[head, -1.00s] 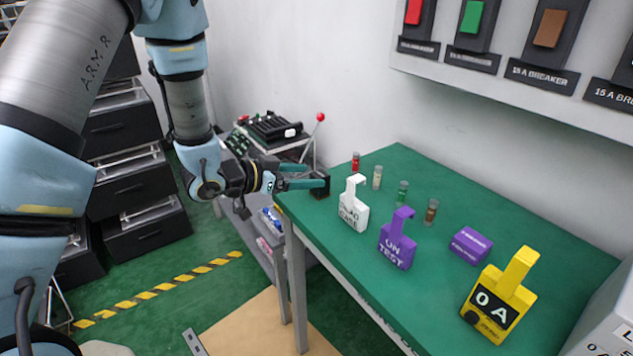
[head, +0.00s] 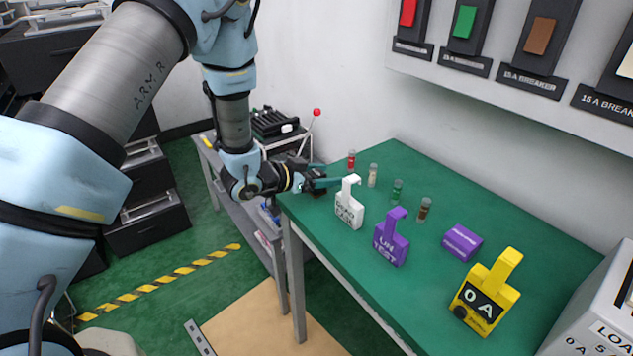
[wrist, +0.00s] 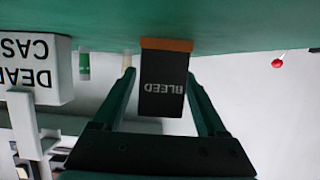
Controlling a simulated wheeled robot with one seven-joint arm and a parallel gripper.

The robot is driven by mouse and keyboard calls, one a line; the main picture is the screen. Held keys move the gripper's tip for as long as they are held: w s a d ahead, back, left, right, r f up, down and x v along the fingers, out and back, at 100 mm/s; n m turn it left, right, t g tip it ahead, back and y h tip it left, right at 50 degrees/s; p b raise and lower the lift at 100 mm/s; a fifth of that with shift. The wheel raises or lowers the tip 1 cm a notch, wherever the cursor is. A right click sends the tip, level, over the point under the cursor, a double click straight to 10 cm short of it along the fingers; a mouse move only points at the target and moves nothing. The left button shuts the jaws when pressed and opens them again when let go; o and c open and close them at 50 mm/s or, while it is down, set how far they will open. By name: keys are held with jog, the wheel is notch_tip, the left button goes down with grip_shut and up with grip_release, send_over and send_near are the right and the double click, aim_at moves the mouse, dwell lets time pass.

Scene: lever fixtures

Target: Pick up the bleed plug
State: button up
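The bleed plug, a black block (wrist: 162,88) lettered BLEED with an orange-brown edge, shows in the wrist view, where the picture is upside down. It meets the green table top there. My gripper (wrist: 160,74) is open, with one green finger on each side of the plug and a visible gap to both. In the head view my gripper (head: 338,175) is low over the far left corner of the green table (head: 540,230). The plug is mostly hidden there by the fingers.
A white hooked block (head: 349,208) stands just right of my fingers, with a purple one (head: 391,240) and a yellow one (head: 484,298) beyond. Several small vials, including a red one (head: 351,160), stand behind. A red-knobbed lever (head: 317,112) is at the back.

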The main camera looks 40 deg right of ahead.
grip_shut()
dwell(0.4)
jog(key=shift+r, duration=0.15)
